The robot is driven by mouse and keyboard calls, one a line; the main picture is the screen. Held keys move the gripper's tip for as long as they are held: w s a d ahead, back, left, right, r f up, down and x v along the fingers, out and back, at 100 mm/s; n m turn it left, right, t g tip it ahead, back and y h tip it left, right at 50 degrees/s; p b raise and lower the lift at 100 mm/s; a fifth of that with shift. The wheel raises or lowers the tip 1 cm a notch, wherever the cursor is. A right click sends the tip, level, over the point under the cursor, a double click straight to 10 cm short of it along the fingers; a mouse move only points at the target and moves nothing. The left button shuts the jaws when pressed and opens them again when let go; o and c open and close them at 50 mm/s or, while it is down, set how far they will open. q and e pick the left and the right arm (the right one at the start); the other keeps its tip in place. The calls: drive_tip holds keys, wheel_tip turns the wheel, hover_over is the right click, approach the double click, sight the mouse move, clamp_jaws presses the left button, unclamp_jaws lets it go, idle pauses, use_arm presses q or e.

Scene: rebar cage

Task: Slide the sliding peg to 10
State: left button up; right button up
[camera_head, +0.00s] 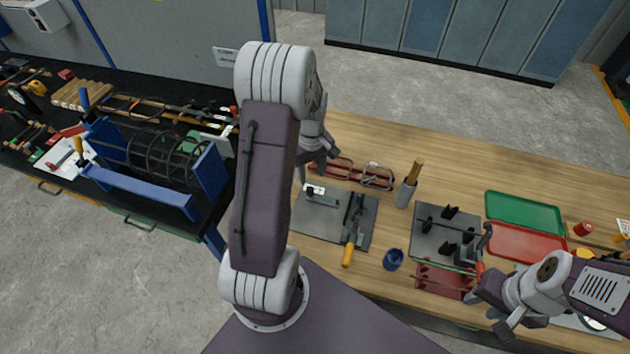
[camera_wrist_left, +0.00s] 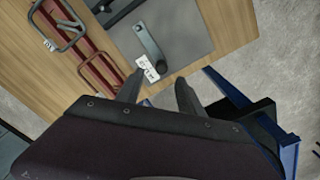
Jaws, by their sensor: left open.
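A grey plate (camera_head: 365,229) on the wooden table carries a dark bar, a white label (camera_head: 316,190) and a lever with a yellow handle (camera_head: 347,255). In the left wrist view the plate (camera_wrist_left: 195,25), a dark bar (camera_wrist_left: 148,42) and the label (camera_wrist_left: 147,68) show just beyond my fingers. I cannot single out the sliding peg or read the number. My left gripper (camera_wrist_left: 160,84) is open and empty near the label end of the plate; in the head view my arm partly hides it. My right gripper (camera_head: 492,305) appears open and empty at the table's front right.
A second plate with black pegs (camera_head: 447,232) lies to the right, near a red rack (camera_head: 443,281). A blue cup (camera_head: 393,259), a grey holder (camera_head: 405,193), green (camera_head: 523,212) and red trays (camera_head: 525,242) stand nearby. Red-framed tools (camera_head: 345,172) lie behind the first plate.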

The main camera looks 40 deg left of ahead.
sight(311, 189)
use_arm(q)
drive_tip(key=f, duration=0.7)
drive_tip(key=shift+s+a+p, duration=0.2)
drive_tip(key=shift+a+p, duration=0.15)
drive_tip(key=shift+f, duration=0.35)
drive_tip(key=shift+d+f, duration=0.2)
drive_tip(key=shift+f, duration=0.05)
clamp_jaws()
